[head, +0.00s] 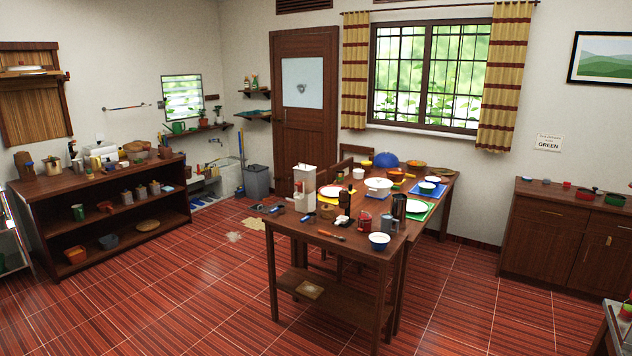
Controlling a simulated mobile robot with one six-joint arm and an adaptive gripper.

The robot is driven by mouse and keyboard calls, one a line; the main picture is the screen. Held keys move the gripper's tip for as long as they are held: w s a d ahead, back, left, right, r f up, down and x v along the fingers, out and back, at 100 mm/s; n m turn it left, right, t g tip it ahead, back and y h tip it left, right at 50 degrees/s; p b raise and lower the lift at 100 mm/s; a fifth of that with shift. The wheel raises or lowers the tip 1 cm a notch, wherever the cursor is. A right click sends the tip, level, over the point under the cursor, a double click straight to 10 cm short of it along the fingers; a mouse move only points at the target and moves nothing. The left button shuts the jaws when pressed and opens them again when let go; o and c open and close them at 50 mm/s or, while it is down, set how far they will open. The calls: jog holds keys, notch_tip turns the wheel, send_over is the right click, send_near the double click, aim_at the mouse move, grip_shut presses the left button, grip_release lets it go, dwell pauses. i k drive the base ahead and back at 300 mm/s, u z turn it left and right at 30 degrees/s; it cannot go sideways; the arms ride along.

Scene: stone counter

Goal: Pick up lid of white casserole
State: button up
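A white casserole (378,191) stands on the dark wooden table in the middle of the room. Its white lid (378,182) appears to sit on top, but it is too small here to see the knob or rim clearly. My gripper is not in view.
The table (290,229) is crowded: a blue dome (386,160), a blue-and-white bowl (379,241), a dark jug (399,207) and plates surround the casserole. A shelf unit (55,209) stands left, a cabinet (545,235) right. The tiled floor (180,300) in front is clear.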

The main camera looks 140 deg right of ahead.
aim_at(377, 183)
jog(key=z, duration=2.95)
jog(key=i, duration=0.1)
jog(key=z, duration=2.7)
